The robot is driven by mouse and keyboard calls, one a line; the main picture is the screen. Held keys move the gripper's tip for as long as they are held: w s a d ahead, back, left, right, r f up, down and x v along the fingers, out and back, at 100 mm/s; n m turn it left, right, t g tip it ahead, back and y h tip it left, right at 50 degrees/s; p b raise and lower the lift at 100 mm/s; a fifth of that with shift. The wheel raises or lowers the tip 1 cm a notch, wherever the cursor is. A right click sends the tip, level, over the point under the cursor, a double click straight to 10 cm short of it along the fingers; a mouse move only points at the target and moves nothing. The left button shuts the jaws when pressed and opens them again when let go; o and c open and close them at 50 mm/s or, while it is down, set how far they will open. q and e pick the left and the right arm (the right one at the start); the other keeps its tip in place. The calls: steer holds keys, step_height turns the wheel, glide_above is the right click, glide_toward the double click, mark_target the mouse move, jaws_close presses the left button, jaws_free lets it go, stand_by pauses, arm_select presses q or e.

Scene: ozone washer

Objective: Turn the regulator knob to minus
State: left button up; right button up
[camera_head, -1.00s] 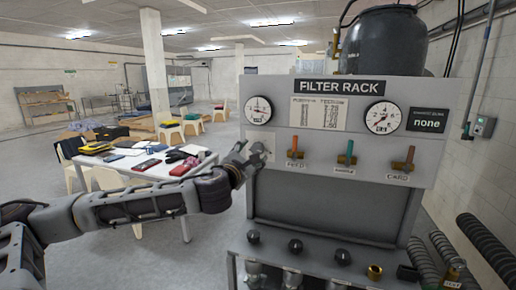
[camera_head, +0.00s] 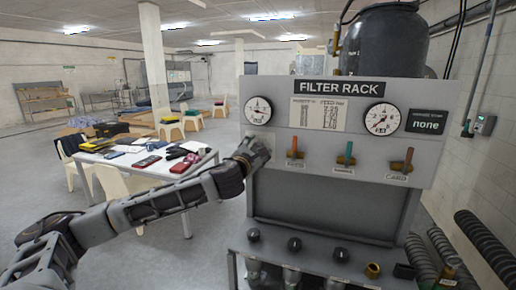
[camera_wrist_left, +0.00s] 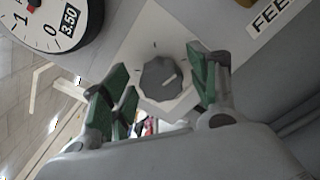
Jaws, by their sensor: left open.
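My left gripper (camera_wrist_left: 160,85) is open, with a green-padded finger on each side of the knob. I cannot tell whether either pad touches it. In the head view my left gripper (camera_head: 253,153) is at the left edge of the filter rack panel (camera_head: 330,168), below the left gauge, and hides the knob. My right gripper is out of view.
The left gauge (camera_head: 258,110) sits just above my gripper. Levers, the nearest with a red handle (camera_head: 293,148), stick out to its right. Several black knobs (camera_head: 295,244) are on the lower shelf. A white table (camera_head: 190,166) with objects stands behind my arm.

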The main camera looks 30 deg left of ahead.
arm_select(q)
steer(key=shift+w+a, duration=0.1)
steer(key=shift+w, duration=0.45)
steer(key=c, duration=1)
